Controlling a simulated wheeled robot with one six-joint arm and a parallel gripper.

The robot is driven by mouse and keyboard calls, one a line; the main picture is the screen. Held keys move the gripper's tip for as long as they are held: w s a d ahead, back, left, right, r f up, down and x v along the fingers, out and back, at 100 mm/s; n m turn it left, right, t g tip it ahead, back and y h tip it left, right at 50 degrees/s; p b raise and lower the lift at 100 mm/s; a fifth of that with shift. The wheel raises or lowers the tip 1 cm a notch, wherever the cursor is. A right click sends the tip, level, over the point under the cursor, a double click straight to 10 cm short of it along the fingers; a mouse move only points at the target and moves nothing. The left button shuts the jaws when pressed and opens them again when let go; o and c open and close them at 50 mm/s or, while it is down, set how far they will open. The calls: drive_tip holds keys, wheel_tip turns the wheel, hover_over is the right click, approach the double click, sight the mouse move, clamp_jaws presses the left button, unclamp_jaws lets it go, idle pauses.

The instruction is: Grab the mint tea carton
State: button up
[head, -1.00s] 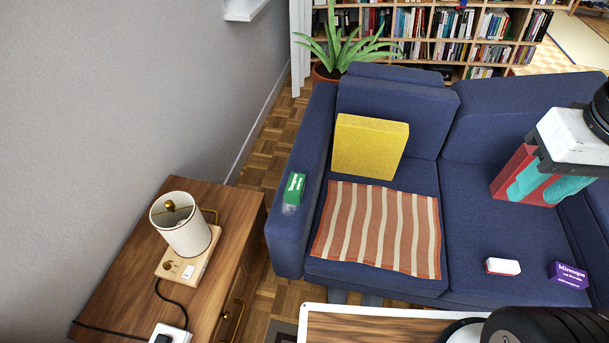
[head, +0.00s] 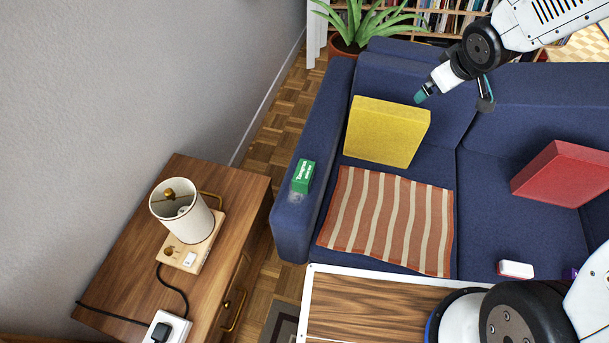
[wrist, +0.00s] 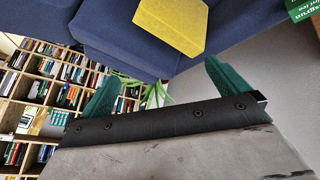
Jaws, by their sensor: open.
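A small green carton with white lettering (head: 304,176) rests on the left armrest of the blue sofa; I cannot read its print for certain. It shows partly in the wrist view's top right corner (wrist: 303,10), cut off by the edge. My gripper (head: 452,97) is open and empty, in front of the sofa's backrest, to the right of and above the carton in the head view. Its two teal fingers stand wide apart in the wrist view (wrist: 160,76), with nothing between them that is held.
A yellow cushion (head: 387,132), a striped cloth (head: 385,222), a red cushion (head: 563,174) and a small white and red box (head: 515,269) are on the sofa (head: 440,175). A lamp (head: 182,212) stands on a wooden cabinet (head: 130,245) left of the armrest. A wood-topped table (head: 345,300) is in front.

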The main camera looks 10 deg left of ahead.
sight(312, 175)
drive_tip(key=w+a+f+n+y, duration=0.2)
drive_tip(key=a+f+n+y, duration=0.1)
drive_tip(key=a+f, duration=0.4)
drive_tip(key=w+a+f+n+y, duration=0.25)
drive_tip(key=a+f, duration=0.25)
drive_tip(key=f, duration=0.4)
drive_tip(key=s+a+f+n+g+y, duration=0.1)
drive_tip(key=s+a+f+y, duration=0.1)
drive_tip(key=s+a+f, duration=0.1)
drive_tip(key=s+a+f+n+g+y, duration=0.1)
drive_tip(key=s+a+f+g+y, duration=0.1)
drive_tip(key=s+a+f, duration=0.2)
drive_tip(key=s+a+f+n+g+y, duration=0.1)
drive_tip(key=s+a+f+y, duration=0.2)
drive_tip(key=f, duration=0.4)
drive_tip(key=shift+s+a, duration=0.3)
drive_tip(key=shift+s, duration=0.2)
drive_tip(key=shift+s+a, duration=0.3)
drive_tip(key=shift+s, duration=0.2)
drive_tip(key=a, duration=0.2)
drive_tip(key=a+y, duration=0.1)
drive_tip(key=shift+s+a+f+g, duration=0.25)
drive_tip(key=shift+s+f+g, duration=0.1)
drive_tip(key=shift+f+g, duration=0.05)
drive_tip(key=x, duration=0.5)
drive_tip(key=shift+w+a+f, duration=0.1)
drive_tip(key=shift+a+f, duration=0.1)
drive_tip(key=c, duration=1)
